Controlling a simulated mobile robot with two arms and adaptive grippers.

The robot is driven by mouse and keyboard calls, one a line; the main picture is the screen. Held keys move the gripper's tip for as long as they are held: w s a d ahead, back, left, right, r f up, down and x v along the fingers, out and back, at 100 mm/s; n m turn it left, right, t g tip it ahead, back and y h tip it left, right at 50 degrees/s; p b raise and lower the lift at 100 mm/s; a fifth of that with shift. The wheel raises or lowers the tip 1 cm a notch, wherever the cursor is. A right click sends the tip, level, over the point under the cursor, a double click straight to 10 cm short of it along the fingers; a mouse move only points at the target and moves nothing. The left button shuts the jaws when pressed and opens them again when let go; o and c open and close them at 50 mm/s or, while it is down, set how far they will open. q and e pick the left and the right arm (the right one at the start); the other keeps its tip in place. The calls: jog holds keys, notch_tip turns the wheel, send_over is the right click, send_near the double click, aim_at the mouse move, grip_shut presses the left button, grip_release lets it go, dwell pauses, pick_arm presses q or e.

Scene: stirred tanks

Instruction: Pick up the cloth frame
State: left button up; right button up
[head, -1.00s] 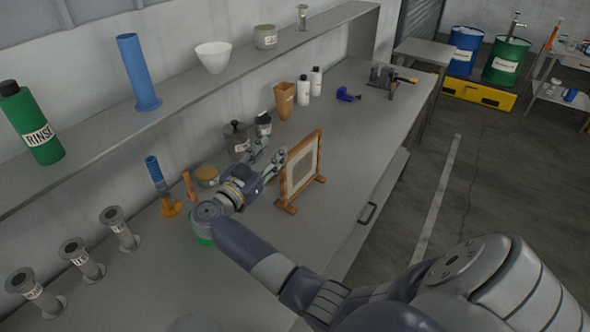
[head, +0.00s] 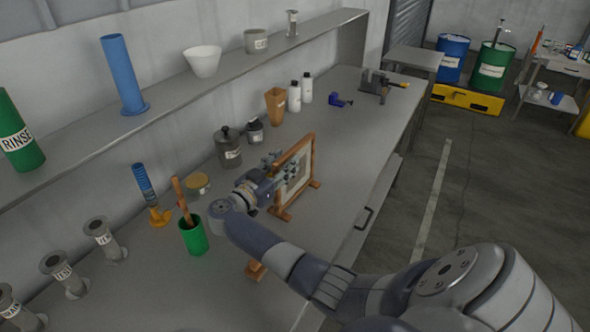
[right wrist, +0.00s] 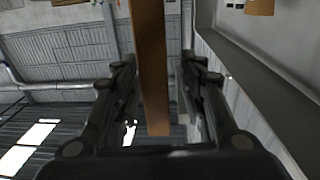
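The cloth frame (head: 299,170) is a wooden frame holding pale cloth, standing upright on wooden feet on the grey bench in the head view. My right gripper (head: 277,168) is at its near left side, overlapping the frame there. In the right wrist view, a brown wooden bar of the cloth frame (right wrist: 151,60) runs between the two dark fingers of my right gripper (right wrist: 158,75). The fingers are apart, with visible gaps on both sides of the bar. My left gripper is not in view.
A green cup (head: 194,238) with a wooden-handled tool stands by my right wrist. A grey lidded jar (head: 228,150) and a dark bottle (head: 255,132) stand behind the gripper. A wooden block (head: 255,270) lies near the bench's front edge.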

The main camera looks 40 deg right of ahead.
aim_at(291, 157)
jog(key=x, duration=0.4)
jog(key=shift+s+p, duration=0.15)
jog(key=shift+p, duration=0.2)
jog(key=shift+a, duration=0.1)
jog(key=c, duration=0.4)
grip_shut()
jog(key=shift+r, duration=0.1)
